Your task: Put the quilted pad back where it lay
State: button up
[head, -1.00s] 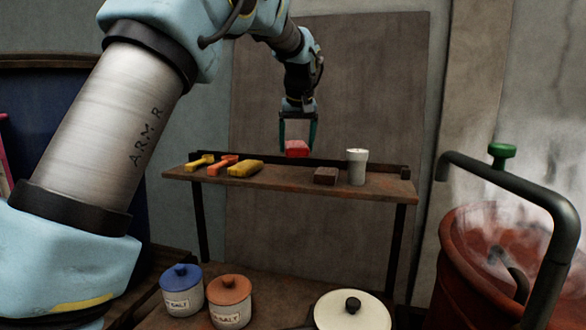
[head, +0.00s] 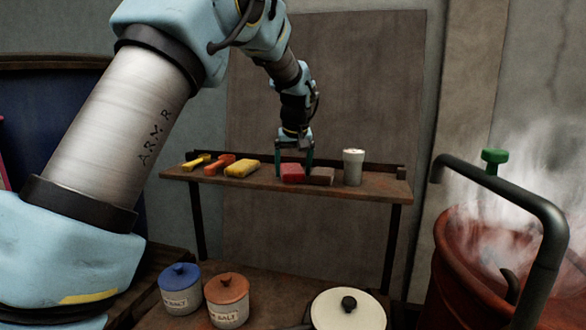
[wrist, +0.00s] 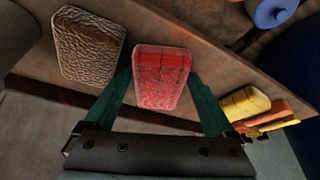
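The quilted pad (head: 292,174) is red, with a grid of lines across its face in the wrist view (wrist: 161,75). My gripper (head: 295,167) points down over the wooden shelf (head: 345,193), one green finger on each side of the pad. The fingers look closed against its sides. The pad is at shelf height, just left of a dark brown block (head: 320,176); I cannot tell whether its underside touches the board. In the wrist view the brown block (wrist: 88,45) has a rough, bumpy face and a gap separates it from the pad.
A white cup (head: 353,168) stands right of the brown block. A yellow block (head: 242,170), an orange tool (head: 218,165) and a yellow tool (head: 196,161) lie to the left. Jars (head: 180,290) and a lidded pot (head: 348,310) stand below. A steaming red vat (head: 470,260) is at right.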

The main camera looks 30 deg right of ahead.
jog(key=shift+o, duration=0.6)
jog(key=shift+r, duration=0.15)
jog(key=b+v, duration=0.3)
jog(key=v, duration=0.9)
jog(key=w+a+f, duration=0.1)
jog(key=a+f, duration=0.3)
jog(key=a, duration=0.3)
jog(key=w+a+f+n+g+y, duration=0.1)
jog(key=a+f, duration=0.3)
jog(key=a, duration=0.4)
jog(key=w+a+f, duration=0.1)
jog(key=a+f, duration=0.3)
jog(key=a, duration=0.3)
jog(key=s+a+f+n, duration=0.1)
jog(key=s+a+f, duration=0.5)
jog(key=s+a, duration=0.2)
jog(key=s+a+f+g, duration=0.1)
jog(key=s+a+f, duration=0.5)
jog(key=a, duration=0.6)
jog(key=shift+s+f+n+g, duration=0.3)
jog(key=shift+s+n, duration=0.1)
jog(key=shift+s, duration=0.55)
jog(key=shift+a, duration=0.15)
